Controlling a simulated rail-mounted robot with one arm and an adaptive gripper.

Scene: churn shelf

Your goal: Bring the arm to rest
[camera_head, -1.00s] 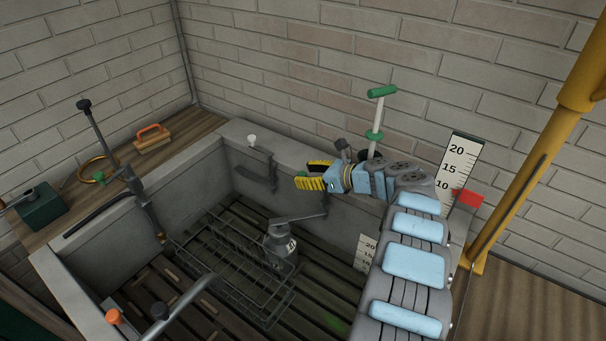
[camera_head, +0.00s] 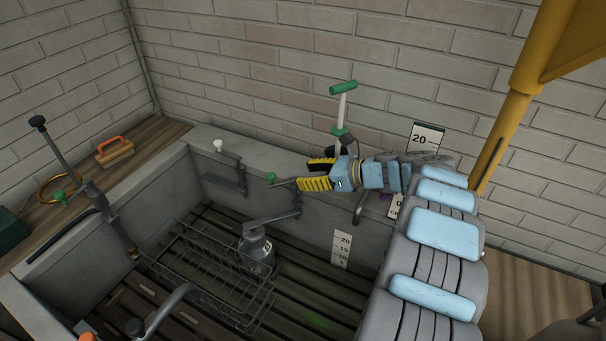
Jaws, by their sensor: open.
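My gripper (camera_head: 315,174) has yellow and black fingers and is open and empty. It points left, above the back rim of the stone trough (camera_head: 250,150). My blue and grey arm reaches to it from the lower right. A green-handled white lever (camera_head: 342,110) stands just behind the gripper, its lower part hidden by the wrist. A small green knob (camera_head: 271,178) shows just left of the fingers.
A wire rack (camera_head: 205,275) lies on the slatted trough floor. The left ledge holds an orange-handled brush (camera_head: 114,152). A scale board (camera_head: 426,138) is partly hidden behind my arm. A yellow post (camera_head: 505,135) stands at right.

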